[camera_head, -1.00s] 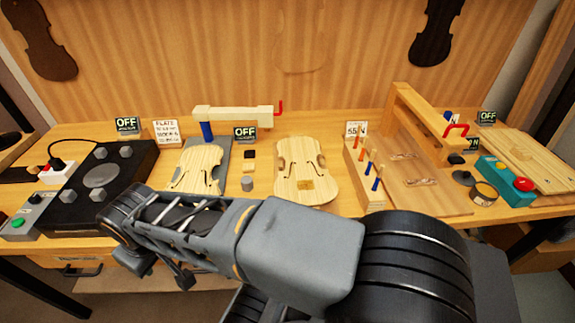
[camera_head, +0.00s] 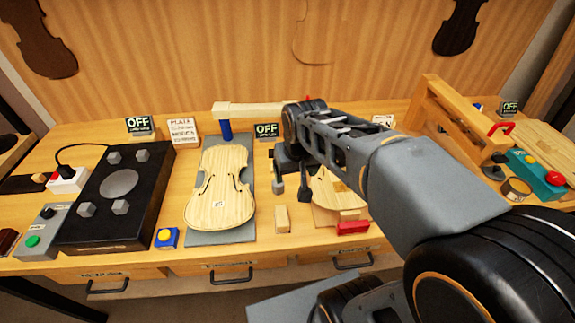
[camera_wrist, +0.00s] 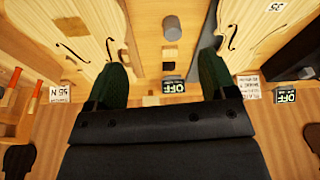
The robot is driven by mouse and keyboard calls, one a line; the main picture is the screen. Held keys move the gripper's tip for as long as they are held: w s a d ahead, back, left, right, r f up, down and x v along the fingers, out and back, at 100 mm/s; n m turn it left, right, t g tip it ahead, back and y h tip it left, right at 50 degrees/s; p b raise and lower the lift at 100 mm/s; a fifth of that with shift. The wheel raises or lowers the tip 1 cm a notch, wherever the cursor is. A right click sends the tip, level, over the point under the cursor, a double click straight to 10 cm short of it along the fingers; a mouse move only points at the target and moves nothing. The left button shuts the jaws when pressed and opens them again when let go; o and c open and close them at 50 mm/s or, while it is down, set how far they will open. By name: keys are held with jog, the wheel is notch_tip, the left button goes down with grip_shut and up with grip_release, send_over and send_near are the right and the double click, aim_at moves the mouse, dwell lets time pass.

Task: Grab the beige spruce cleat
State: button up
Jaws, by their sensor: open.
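The beige spruce cleat (camera_wrist: 169,48) appears as a small pale block in the strip between the two violin plates. It lies between a dark block (camera_wrist: 173,59) and a grey cylinder (camera_wrist: 172,27); its outline blends with the wooden bench. My gripper (camera_head: 291,190) is open and empty above this strip, its fingers pointing down. In the wrist view the two dark green fingertips (camera_wrist: 162,72) stand apart on either side of the strip, touching nothing visible. In the head view my arm and gripper hide the cleat.
A violin plate (camera_head: 222,190) lies left of my gripper; another (camera_wrist: 65,30) is partly hidden by my arm. A pale upright block (camera_head: 282,218) and red clamp (camera_head: 352,228) are near the front edge. A black heater-like plate (camera_head: 118,215) stands further left.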

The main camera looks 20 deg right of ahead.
jog(key=w+f+m+g+p, duration=0.1)
jog(key=w+f, duration=0.1)
jog(key=w, duration=0.7)
jog(key=w+f+m+g+p, duration=0.1)
jog(key=w+f, duration=0.1)
jog(key=w, duration=0.7)
jog(key=shift+g, duration=0.3)
jog(key=f, duration=0.5)
jog(key=f+p, duration=0.1)
jog(key=f, duration=0.2)
jog(key=shift+w+f, duration=0.3)
jog(key=shift+w, duration=0.1)
jog(key=shift+w+f+p, duration=0.2)
jog(key=shift+f+p, duration=0.5)
jog(key=shift+f, duration=2.35)
jog(key=c, duration=1)
